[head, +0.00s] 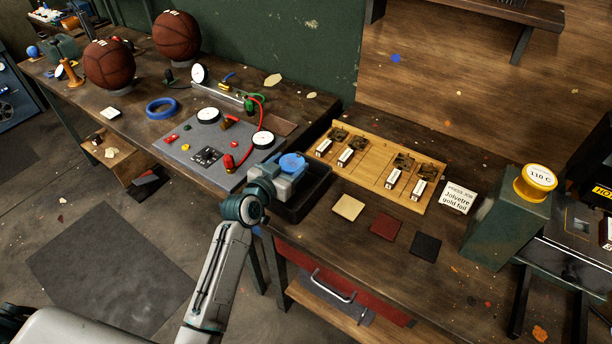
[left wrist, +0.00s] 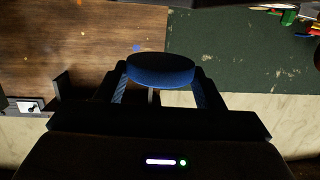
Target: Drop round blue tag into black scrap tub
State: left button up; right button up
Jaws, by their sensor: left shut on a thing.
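The round blue tag (head: 292,163) is a thick blue disc held at the tip of my left gripper (head: 282,174). In the left wrist view the tag (left wrist: 161,71) sits between the two fingers of my left gripper (left wrist: 160,88), which is shut on it. My right gripper does not show.
A wooden board (head: 375,172) with several metal stamps lies right of the tub. Three small squares, one tan (head: 348,207), lie in front of it. A grey panel (head: 215,143) with gauges and a red hose stands left. Two basketballs (head: 109,65) sit farther back left.

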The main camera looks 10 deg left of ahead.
pick_arm(q)
jog(key=shift+s+a+f+b, duration=0.1)
jog(key=shift+s+f+b, duration=0.2)
jog(key=shift+f+b, duration=0.05)
notch_tip(320, 180, down, 5)
jog(key=b, duration=0.4)
jog(key=shift+s+r, duration=0.15)
jog(key=o, duration=1.1)
jog(key=shift+c, duration=0.2)
